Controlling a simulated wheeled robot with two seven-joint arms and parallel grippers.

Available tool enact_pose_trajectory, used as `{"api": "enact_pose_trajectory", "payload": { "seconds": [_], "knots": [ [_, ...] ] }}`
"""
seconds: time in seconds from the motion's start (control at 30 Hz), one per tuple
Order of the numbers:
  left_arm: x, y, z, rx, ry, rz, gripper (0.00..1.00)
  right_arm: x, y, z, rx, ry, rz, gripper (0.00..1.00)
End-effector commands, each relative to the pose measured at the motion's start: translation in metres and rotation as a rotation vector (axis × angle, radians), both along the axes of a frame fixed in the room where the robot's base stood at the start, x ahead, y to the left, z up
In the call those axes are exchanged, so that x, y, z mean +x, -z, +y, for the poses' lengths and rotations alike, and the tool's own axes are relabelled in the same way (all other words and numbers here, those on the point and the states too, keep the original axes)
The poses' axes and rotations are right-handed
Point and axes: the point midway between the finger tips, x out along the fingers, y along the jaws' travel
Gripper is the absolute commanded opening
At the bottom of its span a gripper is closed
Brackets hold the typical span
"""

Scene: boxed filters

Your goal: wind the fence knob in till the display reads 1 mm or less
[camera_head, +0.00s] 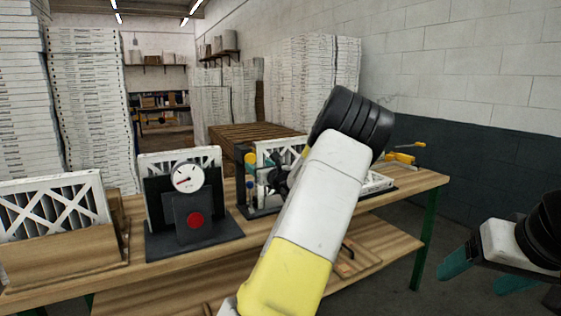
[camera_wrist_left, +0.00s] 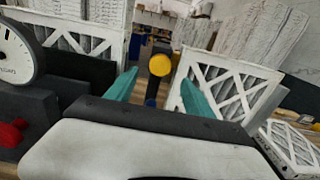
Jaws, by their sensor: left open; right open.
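A yellow round knob (camera_wrist_left: 160,65) on a dark post shows in the left wrist view, beyond and between the two teal fingers of my left gripper (camera_wrist_left: 159,90). The gripper is open and nothing is between its fingertips. In the head view the yellow knob (camera_head: 251,160) is on the dark right-hand fixture, close to my left gripper, which my forearm partly covers. Which part is the fence knob I cannot tell for certain. A round white dial (camera_head: 187,177) with a needle stands on the middle fixture; its reading is too small to tell. My right gripper (camera_head: 485,273) is open and empty, right of the bench.
The middle fixture carries a red knob (camera_head: 195,220) and a framed filter behind it. A wooden holder (camera_head: 65,250) with a filter stands at the left of the bench. A filter (camera_wrist_left: 228,88) stands right of my left fingers. A yellow-handled tool (camera_head: 401,158) lies at the bench's far right.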

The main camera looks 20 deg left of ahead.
Motion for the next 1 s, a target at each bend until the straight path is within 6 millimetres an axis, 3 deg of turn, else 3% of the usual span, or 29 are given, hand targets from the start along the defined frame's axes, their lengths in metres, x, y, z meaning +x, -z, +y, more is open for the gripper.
{"api": "enact_pose_trajectory", "payload": {
  "seconds": [0.5, 0.87, 1.0],
  "knots": [
    [0.044, 0.000, 0.053, 0.003, -0.001, 0.002, 0.61, 0.000, 0.000, 0.000, 0.000, 0.000, 0.000, 0.73],
    [0.049, 0.000, 0.058, 0.001, 0.000, 0.002, 0.61, 0.000, 0.000, 0.000, 0.000, 0.000, 0.000, 0.73],
    [0.049, 0.000, 0.058, 0.000, 0.000, 0.001, 0.36, 0.000, 0.000, 0.000, 0.000, 0.000, 0.000, 0.73]
  ]
}}
